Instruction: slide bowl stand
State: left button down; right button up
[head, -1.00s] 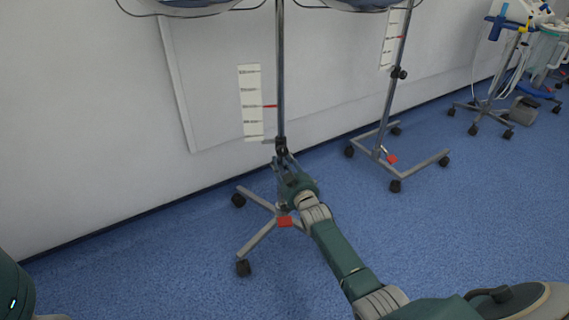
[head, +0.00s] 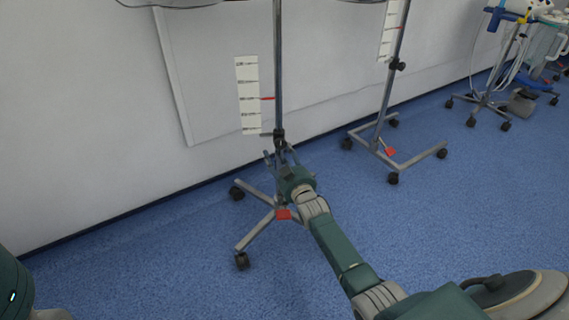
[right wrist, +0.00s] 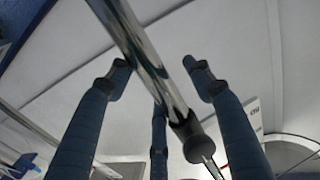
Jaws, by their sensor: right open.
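The nearer wheeled stand (head: 278,70) has a thin metal pole with a black clamp knob (head: 279,135), legs on black casters and a red tag or pedal (head: 283,214) low down. Its bowl is almost wholly cut off at the top edge. My right gripper (head: 281,153) is at the pole just below the knob. In the right wrist view the shiny pole (right wrist: 135,50) runs slantwise across the open fingers (right wrist: 157,68), and the knob (right wrist: 197,148) is close to one finger. Contact cannot be told. My left gripper is out of view.
A second similar stand (head: 386,105) is to the right. Trolley equipment with hoses (head: 492,100) is at the far right. A pale wall (head: 100,100) is close behind the stands. Blue floor (head: 150,260) is clear in front and to the left.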

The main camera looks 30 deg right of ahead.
jog(key=s+a, duration=0.1)
jog(key=s, duration=1)
jog(key=shift+a, duration=0.3)
jog(key=shift+w, duration=0.1)
